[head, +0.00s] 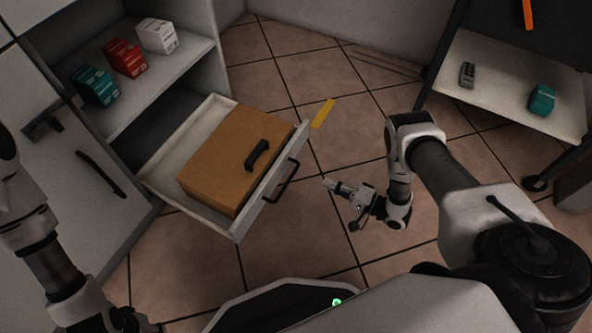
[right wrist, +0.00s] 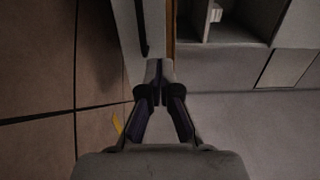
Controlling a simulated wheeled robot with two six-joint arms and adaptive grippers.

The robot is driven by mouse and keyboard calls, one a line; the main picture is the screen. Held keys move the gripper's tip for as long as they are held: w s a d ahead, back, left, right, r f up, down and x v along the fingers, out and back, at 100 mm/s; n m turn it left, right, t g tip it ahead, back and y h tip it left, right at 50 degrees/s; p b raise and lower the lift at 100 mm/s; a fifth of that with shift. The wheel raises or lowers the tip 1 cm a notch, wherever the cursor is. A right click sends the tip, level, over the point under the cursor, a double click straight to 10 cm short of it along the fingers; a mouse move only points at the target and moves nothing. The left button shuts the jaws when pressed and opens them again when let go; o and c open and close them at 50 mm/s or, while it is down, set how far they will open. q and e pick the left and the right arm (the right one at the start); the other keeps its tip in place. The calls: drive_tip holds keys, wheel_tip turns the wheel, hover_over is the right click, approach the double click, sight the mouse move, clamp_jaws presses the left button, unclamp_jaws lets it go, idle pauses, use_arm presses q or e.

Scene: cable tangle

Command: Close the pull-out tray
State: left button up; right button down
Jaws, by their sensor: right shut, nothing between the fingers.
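The pull-out tray (head: 222,225) stands drawn out from the white cabinet, with a black bar handle (head: 282,181) on its front panel. A brown box (head: 225,150) with a black handle on top lies in it. My right gripper (head: 327,184) is shut and empty, a short way to the right of the tray's front in the head view. In the right wrist view its closed fingers (right wrist: 155,85) point at the tray's front panel (right wrist: 128,38); whether they touch it I cannot tell. My left arm is at the lower left, its gripper end (head: 128,320) cut off by the frame.
The cabinet shelf (head: 165,82) above the tray holds teal, red and white boxes. A closed cabinet door (head: 75,195) is at left. A yellow strip (head: 323,113) lies on the tiled floor. A table (head: 500,85) with a remote and teal box stands at upper right.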

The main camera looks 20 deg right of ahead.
sight(282, 162)
drive_tip(key=b+x, duration=0.5)
drive_tip(key=x, duration=0.8)
drive_tip(key=shift+a, duration=0.1)
drive_tip(key=shift+w+a+r, duration=0.15)
drive_tip(key=shift+w+r, duration=0.05)
drive_tip(key=shift+w, duration=0.1)
